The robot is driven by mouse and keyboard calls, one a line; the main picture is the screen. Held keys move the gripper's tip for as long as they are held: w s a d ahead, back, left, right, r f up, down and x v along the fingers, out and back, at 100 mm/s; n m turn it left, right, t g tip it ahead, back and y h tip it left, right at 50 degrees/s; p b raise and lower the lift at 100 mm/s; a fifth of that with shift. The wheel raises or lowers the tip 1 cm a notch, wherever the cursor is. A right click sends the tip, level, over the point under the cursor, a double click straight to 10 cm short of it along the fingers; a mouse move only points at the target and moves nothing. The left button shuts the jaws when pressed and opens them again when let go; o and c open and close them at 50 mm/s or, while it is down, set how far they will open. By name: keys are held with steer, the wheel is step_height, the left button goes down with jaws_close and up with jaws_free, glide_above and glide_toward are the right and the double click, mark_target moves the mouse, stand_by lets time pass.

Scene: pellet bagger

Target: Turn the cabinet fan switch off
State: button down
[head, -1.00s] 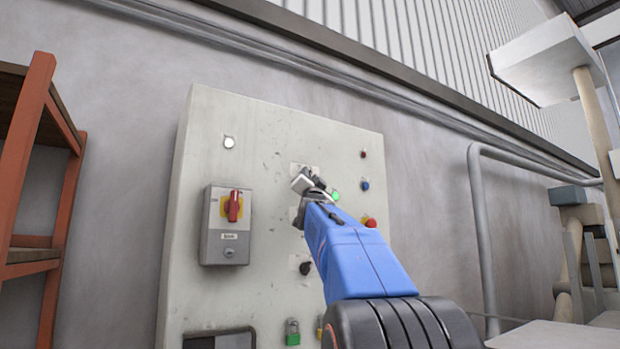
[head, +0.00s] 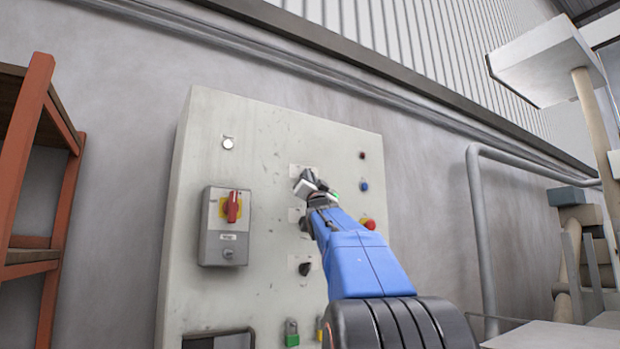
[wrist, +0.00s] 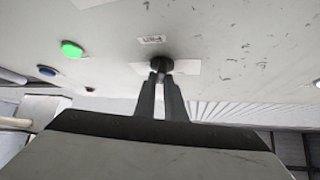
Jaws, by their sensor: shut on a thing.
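The control panel (head: 270,130) is a pale grey cabinet face with several switches. In the wrist view my gripper (wrist: 160,82) has its two dark fingers closed on a small black knob (wrist: 161,65) on a light plate. A small label (wrist: 151,39) beside the knob is too blurred to read for certain. Two more black knobs sit below, one partly behind my gripper (head: 303,222) and one lower down (head: 304,269).
A grey box with a red handle (head: 232,206) is on the left of the panel. A green button (wrist: 72,49), a blue button (head: 364,187) and a red button (head: 370,224) are close to my gripper. An orange shelf (head: 60,200) stands left.

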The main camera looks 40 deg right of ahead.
steer(key=n+t+y, duration=0.1)
steer(key=n+y, duration=0.5)
steer(key=n, duration=0.1)
steer(key=n+t+y, duration=0.1)
steer(key=n+y, duration=0.6)
steer(key=n+t+y, duration=0.1)
steer(key=n+y, duration=0.5)
steer(key=n, duration=0.2)
steer(key=shift+d+f+y, duration=0.2)
steer(key=shift+d+y, duration=0.1)
steer(key=shift+d, duration=0.1)
steer(key=shift+n, duration=0.4)
steer(key=c, duration=1.8)
jaws_free()
steer(key=v, duration=1.7)
steer(key=shift+s+d, duration=0.2)
steer(key=shift+s, duration=0.05)
